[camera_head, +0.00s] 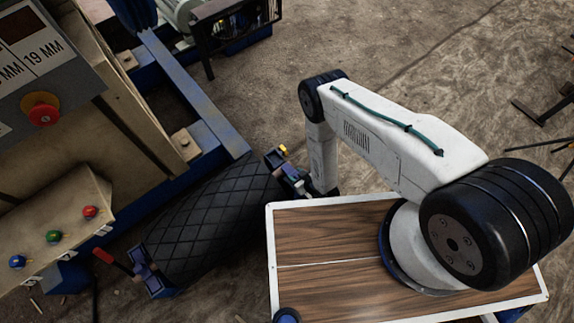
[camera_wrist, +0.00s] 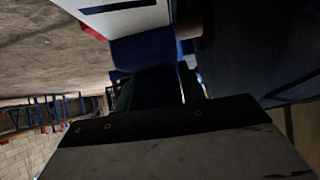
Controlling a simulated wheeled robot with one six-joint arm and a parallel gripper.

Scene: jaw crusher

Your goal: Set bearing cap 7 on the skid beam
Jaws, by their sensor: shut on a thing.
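My gripper (camera_head: 294,180) is at the far left edge of the wooden tabletop, beside the end of a black ribbed belt, small and partly hidden in the head view. In the wrist view my gripper (camera_wrist: 157,84) is shut on a dark blue piece (camera_wrist: 143,52), which I take to be bearing cap 7. No number on it is readable. A blue beam (camera_head: 196,92) of the machine's frame, seemingly the skid beam, runs along the machine's right side, left of my gripper and apart from it.
The black belt (camera_head: 212,222) slopes between the machine and the tabletop (camera_head: 335,225). A control box (camera_head: 55,238) with coloured buttons and a red stop button (camera_head: 42,112) stand at the left. A motor in a guard (camera_head: 235,22) is at the back.

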